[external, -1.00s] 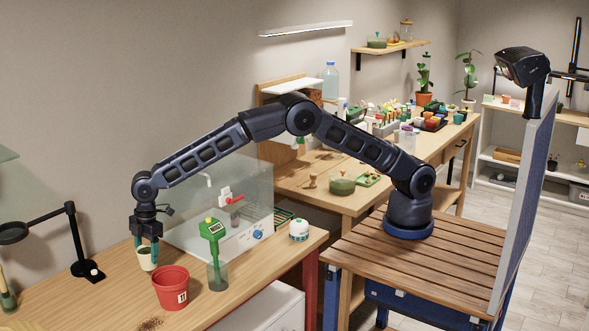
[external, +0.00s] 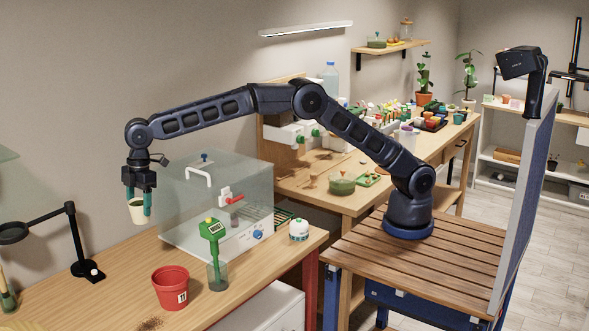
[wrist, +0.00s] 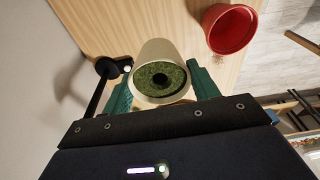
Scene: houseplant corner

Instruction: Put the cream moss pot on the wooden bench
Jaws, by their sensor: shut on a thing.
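The cream moss pot (external: 137,212) is between the green fingers of my gripper (external: 138,203), upright and above the left wooden worktop. My gripper is shut on it. In the wrist view the cream pot (wrist: 161,53) shows its green moss top with a dark hole in the middle, and a green finger of my gripper (wrist: 161,85) presses on each side. The wooden bench could be the worktop (external: 120,275) below the pot; I cannot tell for sure which wooden surface is meant.
A red pot (external: 171,288) stands on the worktop, and it also shows in the wrist view (wrist: 232,28). A green meter in a glass (external: 215,255), a clear-walled box (external: 225,205), a white-green jar (external: 299,230) and a black lamp (external: 75,240) stand nearby. Bare wood lies between lamp and red pot.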

